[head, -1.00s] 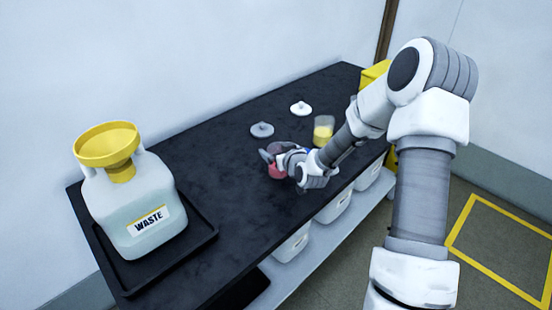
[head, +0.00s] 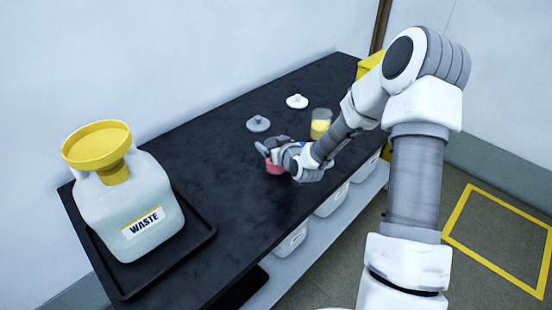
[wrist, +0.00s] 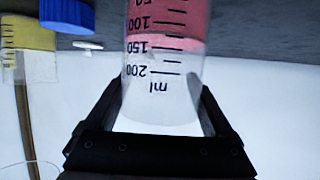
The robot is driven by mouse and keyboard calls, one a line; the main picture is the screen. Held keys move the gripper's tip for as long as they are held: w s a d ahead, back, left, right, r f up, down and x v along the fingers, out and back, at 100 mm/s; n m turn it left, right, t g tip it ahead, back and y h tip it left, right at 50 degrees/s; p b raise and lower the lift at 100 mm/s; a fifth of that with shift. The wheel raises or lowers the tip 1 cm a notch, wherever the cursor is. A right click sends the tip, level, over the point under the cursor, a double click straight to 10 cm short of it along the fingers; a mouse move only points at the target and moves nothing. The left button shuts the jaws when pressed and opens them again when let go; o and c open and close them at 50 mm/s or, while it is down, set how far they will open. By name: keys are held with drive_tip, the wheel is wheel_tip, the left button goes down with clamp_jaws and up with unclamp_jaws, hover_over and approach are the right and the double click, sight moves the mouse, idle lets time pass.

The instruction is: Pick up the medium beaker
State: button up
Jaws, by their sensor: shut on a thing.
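A clear beaker with red liquid (wrist: 163,58), its scale marked up to 200 ml, stands upside down in the wrist view. My gripper (wrist: 161,100) has a finger on each side of it and is shut on it. In the head view the red beaker (head: 274,168) shows at the near side of the black bench, partly hidden by my gripper (head: 268,154). I cannot tell whether its base touches the bench. A second beaker with yellow liquid (head: 320,124) stands further back on the bench; a yellow beaker also shows in the wrist view (wrist: 28,35).
A grey lid-like piece (head: 258,123) and a white one (head: 297,101) lie on the bench (head: 215,150) behind my gripper. A waste jug with a yellow funnel (head: 140,190) stands on a black tray at the left. A blue cap (wrist: 67,14) is near the beaker in the wrist view.

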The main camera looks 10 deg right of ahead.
drive_tip(key=shift+c, duration=1.2)
drive_tip(key=shift+r, duration=0.25)
